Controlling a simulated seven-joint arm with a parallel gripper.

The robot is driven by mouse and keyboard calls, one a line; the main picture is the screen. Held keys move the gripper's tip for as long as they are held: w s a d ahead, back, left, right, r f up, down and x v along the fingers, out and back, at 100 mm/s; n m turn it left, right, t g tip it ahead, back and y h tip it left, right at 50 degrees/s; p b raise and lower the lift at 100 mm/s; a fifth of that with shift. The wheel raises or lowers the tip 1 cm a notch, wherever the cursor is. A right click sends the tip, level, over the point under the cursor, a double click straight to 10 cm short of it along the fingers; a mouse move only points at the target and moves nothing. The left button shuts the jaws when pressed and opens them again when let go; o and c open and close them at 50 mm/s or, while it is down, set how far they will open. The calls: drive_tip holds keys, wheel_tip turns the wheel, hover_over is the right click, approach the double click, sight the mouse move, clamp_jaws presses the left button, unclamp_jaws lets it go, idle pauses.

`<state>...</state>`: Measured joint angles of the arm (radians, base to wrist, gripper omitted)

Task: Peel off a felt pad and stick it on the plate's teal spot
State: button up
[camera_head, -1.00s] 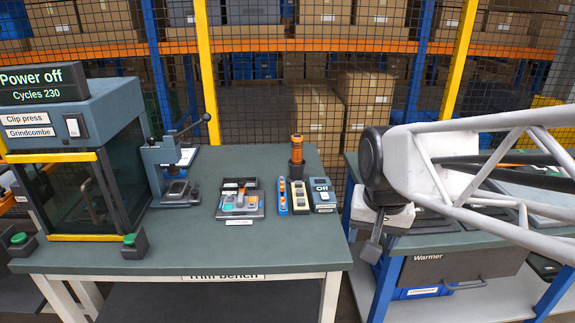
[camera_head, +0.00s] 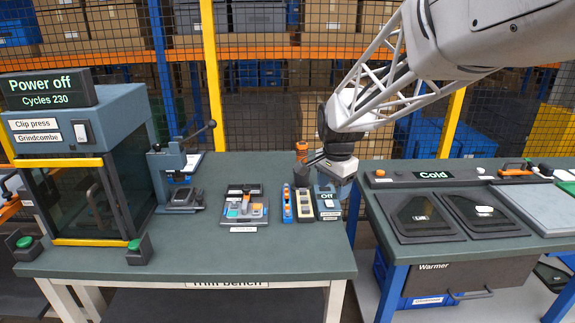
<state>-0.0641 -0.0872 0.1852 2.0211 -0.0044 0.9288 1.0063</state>
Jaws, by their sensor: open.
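A dark tray (camera_head: 262,221) lies on the trim bench, holding grey, orange and teal pieces. A teal patch (camera_head: 233,212) shows at its left. It is too small to tell whether this is the plate's teal spot. Just right are a blue strip (camera_head: 287,205) and a dark strip with pale yellowish squares (camera_head: 304,206). I cannot tell which thing carries the felt pads. My gripper (camera_head: 320,173) is open, its jaws pointing down above the bench's right end, behind the strips and near the box marked Off (camera_head: 327,200). It partly hides an orange upright object (camera_head: 301,148).
The clip press (camera_head: 75,165) stands at the bench's left, with a small lever press (camera_head: 180,175) beside it. The bench's front (camera_head: 200,263) is clear. At right, across a narrow gap, is a bench with a warmer marked Cold (camera_head: 435,174) and dark panels. Mesh fencing stands behind.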

drive_tip(key=w+a+f+m, duration=0.1)
drive_tip(key=w+f+m, duration=0.15)
drive_tip(key=w, duration=0.35)
drive_tip(key=w+a+f+m, duration=0.1)
drive_tip(key=w+a+f, duration=0.1)
drive_tip(key=w+f, duration=0.3)
drive_tip(key=m+g, duration=0.1)
drive_tip(key=m, duration=0.3)
hover_over(303, 208)
wheel_tip(303, 208, down, 6)
drive_tip(key=shift+f, duration=0.2)
drive_tip(key=shift+f, duration=3.9)
clamp_jaws()
drive_tip(key=shift+r, duration=0.25)
drive_tip(key=shift+r, duration=2.9)
